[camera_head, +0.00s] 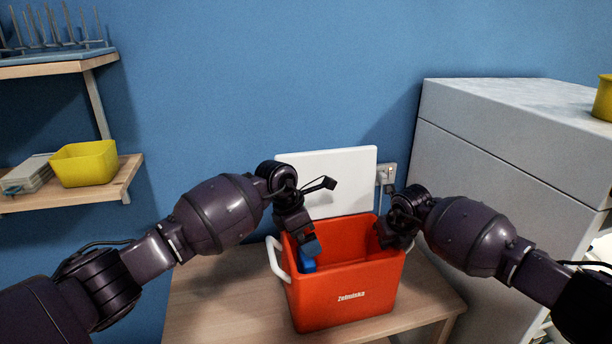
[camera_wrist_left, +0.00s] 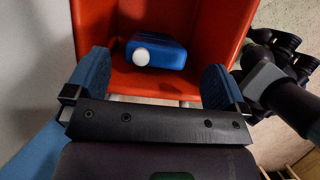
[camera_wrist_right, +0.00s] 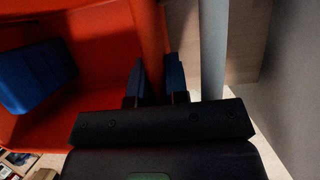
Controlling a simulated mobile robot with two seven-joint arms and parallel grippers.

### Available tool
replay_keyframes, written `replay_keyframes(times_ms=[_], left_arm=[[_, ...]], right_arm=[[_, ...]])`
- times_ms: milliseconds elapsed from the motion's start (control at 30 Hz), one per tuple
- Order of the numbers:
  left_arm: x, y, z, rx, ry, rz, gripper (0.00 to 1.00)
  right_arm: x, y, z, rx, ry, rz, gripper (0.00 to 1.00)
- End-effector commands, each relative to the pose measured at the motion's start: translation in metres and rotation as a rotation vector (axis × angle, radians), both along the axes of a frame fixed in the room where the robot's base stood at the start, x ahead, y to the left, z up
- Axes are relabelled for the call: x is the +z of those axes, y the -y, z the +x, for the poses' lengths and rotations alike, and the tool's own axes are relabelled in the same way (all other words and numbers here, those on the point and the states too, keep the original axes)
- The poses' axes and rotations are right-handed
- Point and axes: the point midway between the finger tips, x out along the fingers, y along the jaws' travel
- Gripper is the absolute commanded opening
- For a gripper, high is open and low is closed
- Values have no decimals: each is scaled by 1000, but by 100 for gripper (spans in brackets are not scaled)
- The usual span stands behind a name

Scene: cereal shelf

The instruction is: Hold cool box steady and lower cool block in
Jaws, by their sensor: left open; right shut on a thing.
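The cool box (camera_head: 343,290) is an open red-orange box with a white handle, upright on a small wooden table. The blue cool block (camera_wrist_left: 170,50), with a round white cap, is inside it. The block also shows in the right wrist view (camera_wrist_right: 38,76) and partly in the head view, near the box's left wall. My left gripper (camera_wrist_left: 156,88) is open and empty over the box mouth, its blue fingers apart from the block. My right gripper (camera_wrist_right: 158,82) is shut on the wall of the cool box at its right side; the fingertips are partly hidden in the head view.
A white panel (camera_head: 335,180) stands against the wall behind the box, beside a socket (camera_head: 386,174) with a cable. A large grey cabinet (camera_head: 500,180) stands at right. Shelves at left hold a yellow bin (camera_head: 84,164). The wooden table (camera_head: 215,295) is bare left of the box.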

Motion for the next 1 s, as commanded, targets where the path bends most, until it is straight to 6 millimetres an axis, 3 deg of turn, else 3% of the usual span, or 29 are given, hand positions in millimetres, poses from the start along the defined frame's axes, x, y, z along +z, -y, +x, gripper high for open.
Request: replay_keyframes(times_ms=[700,1000], left_arm=[[117,0,1,0,5,0,100],[151,0,0,0,2,1,100]], right_arm=[[1,-1,0,1,2,1,0],[1,-1,0,1,2,1,0]])
